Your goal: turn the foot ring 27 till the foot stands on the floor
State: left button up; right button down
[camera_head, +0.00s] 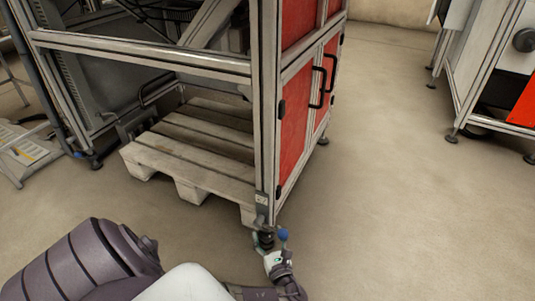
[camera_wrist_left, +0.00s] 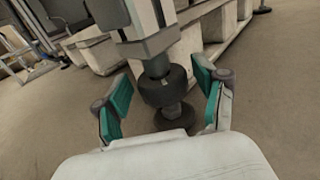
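The foot ring 27 (camera_wrist_left: 162,88) is a dark, thick collar on the leveling foot under the corner post of the red-doored frame. Below it in the left wrist view is the round foot plate (camera_wrist_left: 176,117); I cannot tell if it touches the floor. My left gripper (camera_head: 271,246) is low at this corner in the head view. In the left wrist view its two teal-padded fingers stand open, one either side of the ring, with gaps visible. In the head view the foot is small and partly hidden by the gripper. My right gripper is not in view.
A wooden pallet (camera_head: 190,148) lies under the frame, just behind the corner post (camera_head: 267,120). Red doors (camera_head: 298,110) with black handles face right. Another machine (camera_head: 485,75) stands at the right on its own feet. The floor (camera_head: 400,190) between is clear.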

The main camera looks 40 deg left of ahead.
pick_arm(q)
jog(key=c, duration=0.8)
jog(key=shift+s+a+r+m+t+h+p, duration=0.1)
jog(key=shift+a+m+t+h+p, duration=0.05)
jog(key=shift+m+t+h+p, duration=0.5)
jog(key=shift+s+a+r+m+t+h+p, duration=0.1)
jog(key=shift+m+t+h+p, duration=0.35)
jog(key=shift+m+t+p, duration=0.3)
jog(key=m+t+h+p, duration=0.1)
jog(key=m+t+h, duration=0.1)
jog(key=t+h, duration=0.1)
jog(key=shift+a+f, duration=0.1)
jog(key=shift+a, duration=0.05)
jog(key=m+t+h, duration=0.1)
jog(key=h, duration=0.1)
jog(key=m+t+h, duration=0.1)
jog(key=m+h, duration=0.1)
jog(key=shift+s+a+f, duration=0.1)
jog(key=shift+a+f, duration=0.05)
jog(key=m+h+b, duration=0.1)
jog(key=h, duration=0.1)
jog(key=m+t+h+b, duration=0.1)
jog(key=shift+a+m+h, duration=0.15)
jog(key=shift+m+h, duration=0.15)
jog(key=shift+h, duration=0.1)
jog(key=shift+m+h+b, duration=0.35)
jog(key=shift+m+h, duration=0.15)
jog(key=shift+h, duration=0.3)
jog(key=o, duration=1.2)
jog(key=shift+c, duration=0.2)
